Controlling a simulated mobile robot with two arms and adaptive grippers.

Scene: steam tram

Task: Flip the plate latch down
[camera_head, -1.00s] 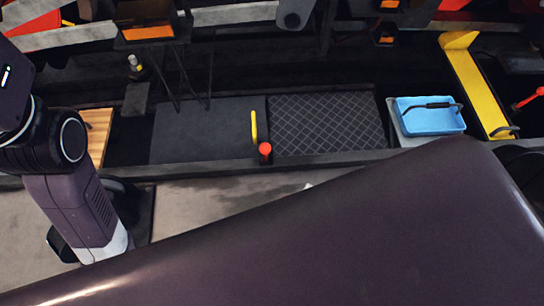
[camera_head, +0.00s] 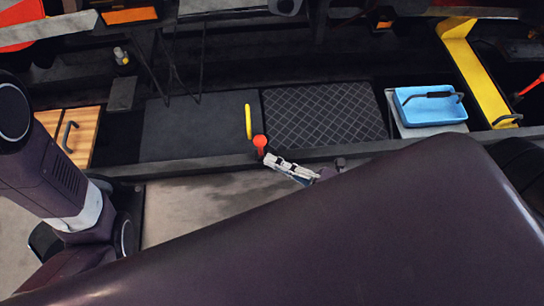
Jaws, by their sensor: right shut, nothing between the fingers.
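A small latch with a round red knob (camera_head: 260,142) stands at the front edge of the floor plates, near the seam between a smooth dark plate (camera_head: 190,128) and a diamond-patterned plate (camera_head: 325,116). Its short stem runs down below the knob. My right gripper (camera_head: 269,160) is shut and empty. It comes from the lower right, with its tips just below and right of the red knob; whether they touch the latch I cannot tell. My own large dark body part hides most of the right arm. My left arm shows at the left, but its gripper is out of sight.
A yellow handle (camera_head: 248,121) rises from the smooth plate, just behind the latch. A blue tray (camera_head: 430,107) sits to the right, beside a yellow beam (camera_head: 474,75). A wooden panel with a dark handle (camera_head: 80,138) is at the left. A dark rail (camera_head: 200,164) runs along the front.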

